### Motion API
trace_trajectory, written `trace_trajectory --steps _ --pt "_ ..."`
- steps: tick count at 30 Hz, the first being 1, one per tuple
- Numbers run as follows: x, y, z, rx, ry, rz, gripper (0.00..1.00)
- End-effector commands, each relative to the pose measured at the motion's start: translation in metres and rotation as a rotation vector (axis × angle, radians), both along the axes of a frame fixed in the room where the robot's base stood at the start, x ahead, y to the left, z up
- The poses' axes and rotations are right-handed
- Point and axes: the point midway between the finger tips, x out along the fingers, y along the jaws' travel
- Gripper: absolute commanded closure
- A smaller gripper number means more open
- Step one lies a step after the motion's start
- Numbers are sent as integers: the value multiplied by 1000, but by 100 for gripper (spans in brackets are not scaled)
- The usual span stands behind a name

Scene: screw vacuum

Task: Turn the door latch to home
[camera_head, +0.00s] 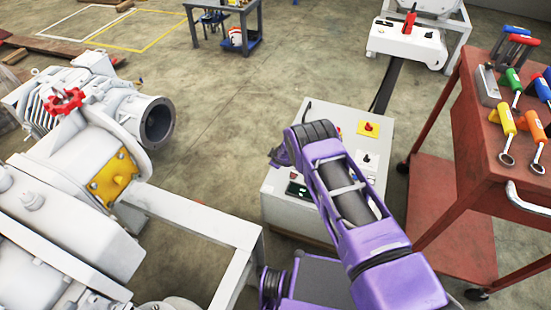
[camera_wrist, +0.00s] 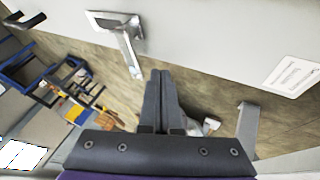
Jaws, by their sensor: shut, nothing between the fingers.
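A silver door latch (camera_wrist: 122,38) shows in the wrist view on a light grey panel (camera_wrist: 205,35). Its lever slants down and slightly right from a square mounting plate. My gripper (camera_wrist: 161,73) has its two dark fingers together with nothing between them. The fingertips are to the right of the lever's lower end and look close to it, but I cannot tell whether they touch. In the head view a light grey cabinet (camera_head: 290,200) stands beyond my purple arm. I cannot make out the latch or my fingertips there.
The cabinet top bears a red knob on a yellow plate (camera_head: 368,128). A red tool cart (camera_head: 460,130) stands at right. A grey vacuum pump (camera_head: 125,110) with a red handwheel (camera_head: 65,101) stands at left above a white frame (camera_head: 195,222). Open concrete floor (camera_head: 230,85) lies behind.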

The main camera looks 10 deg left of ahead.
Motion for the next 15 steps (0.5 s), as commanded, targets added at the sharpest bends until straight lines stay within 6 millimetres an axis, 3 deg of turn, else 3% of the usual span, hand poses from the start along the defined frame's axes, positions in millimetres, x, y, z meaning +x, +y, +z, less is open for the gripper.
trace_trajectory --steps 15 --pt "17 -2 0 -1 1 2 100"
